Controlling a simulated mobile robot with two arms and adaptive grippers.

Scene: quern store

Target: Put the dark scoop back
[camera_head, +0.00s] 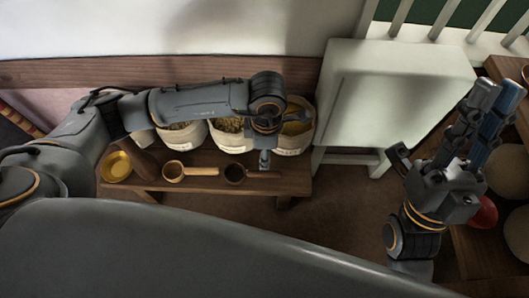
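The dark scoop (235,174) lies on a low wooden bench (300,180), its round bowl to the left and its handle running right. My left gripper (264,160) points down over the handle of the dark scoop. The arm above hides most of that gripper, so I cannot tell whether its fingers are open or touch the handle. My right gripper (497,97) is raised at the far right, well away from the scoop. Its two fingers stand apart with nothing seen between them.
A light wooden scoop (173,171) and a yellow dish (117,167) lie left of the dark scoop. Several filled sacks (232,141) stand behind, partly hidden by my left arm. A large pale box-like stand (395,90) rises to the right. A red round thing (486,212) sits beside my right gripper.

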